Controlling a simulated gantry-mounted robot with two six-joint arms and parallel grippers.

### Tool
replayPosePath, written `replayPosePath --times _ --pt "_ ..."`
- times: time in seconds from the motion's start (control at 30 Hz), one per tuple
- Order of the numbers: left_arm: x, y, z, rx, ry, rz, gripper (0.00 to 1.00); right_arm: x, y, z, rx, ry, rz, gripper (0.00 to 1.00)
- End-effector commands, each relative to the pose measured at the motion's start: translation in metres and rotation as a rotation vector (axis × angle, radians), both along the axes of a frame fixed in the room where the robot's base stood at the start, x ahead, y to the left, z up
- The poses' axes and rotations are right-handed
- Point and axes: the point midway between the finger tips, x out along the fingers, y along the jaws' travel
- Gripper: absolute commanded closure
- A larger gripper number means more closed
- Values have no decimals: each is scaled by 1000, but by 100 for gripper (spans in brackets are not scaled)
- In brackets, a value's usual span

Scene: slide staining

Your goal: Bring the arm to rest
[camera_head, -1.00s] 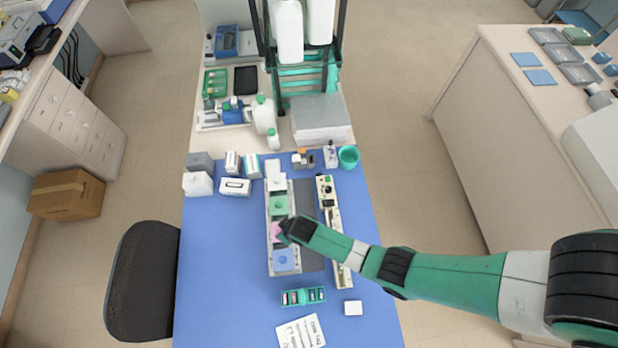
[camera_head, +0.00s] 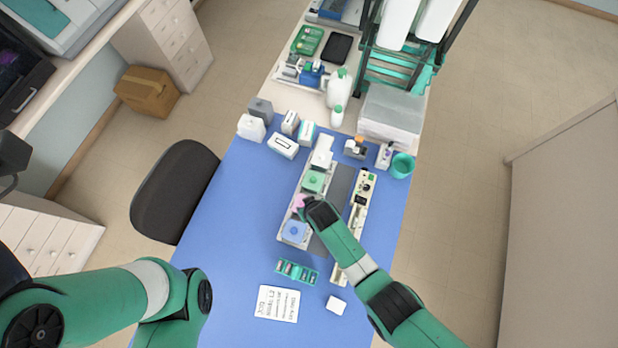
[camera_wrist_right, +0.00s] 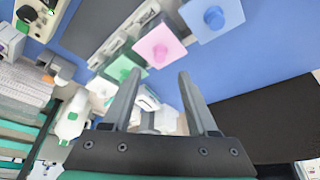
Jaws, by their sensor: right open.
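My right gripper (camera_wrist_right: 158,75) is open in the right wrist view, with nothing held between its two grey fingers. In the head view my right arm's dark end (camera_head: 312,208) is over the row of staining jars and partly covers the pink jar (camera_head: 298,202). The pink-lidded jar also shows in the wrist view (camera_wrist_right: 160,46), just beyond the fingertips and apart from them. My left arm (camera_head: 110,300) reaches in at the lower left; its gripper is not visible.
The row also has a blue jar (camera_head: 295,231), a green jar (camera_head: 312,181) and a white one (camera_head: 322,158). A teal slide box (camera_head: 297,271), a white card (camera_head: 277,303) and a teal cup (camera_head: 402,165) stand around it. The blue mat's left side is clear.

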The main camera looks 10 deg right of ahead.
Motion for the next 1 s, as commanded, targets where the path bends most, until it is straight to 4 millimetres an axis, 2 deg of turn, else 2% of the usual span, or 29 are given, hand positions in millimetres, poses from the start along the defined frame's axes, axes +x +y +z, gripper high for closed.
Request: replayPosePath --times 0.37,0.47,0.53,0.57,0.67,0.7,0.77,0.8,0.87,0.9,0.97,1.0 --pt "0 0 0 0 0 0 50 0 -2 0 0 0 -3 41" --pt "0 0 0 0 0 0 50 15 -11 9 6 -19 -34 41" --pt "0 0 0 0 0 0 50 40 -18 31 23 -69 -62 41" --pt "0 0 0 0 0 0 50 53 -20 44 34 -101 -73 41" --pt "0 0 0 0 0 0 50 103 -27 107 81 -248 -111 41" --pt "0 0 0 0 0 0 50 123 -31 138 101 -317 -126 41" --pt "0 0 0 0 0 0 50 148 -38 185 130 -421 -144 41" --pt "0 0 0 0 0 0 50 162 -42 218 149 -493 -154 41" --pt "0 0 0 0 0 0 50 178 -51 269 174 -601 -167 41" --pt "0 0 0 0 0 0 50 186 -57 303 188 -674 -173 41" --pt "0 0 0 0 0 0 50 194 -67 356 210 -786 -183 41" --pt "0 0 0 0 0 0 50 196 -73 391 223 -861 -187 41"
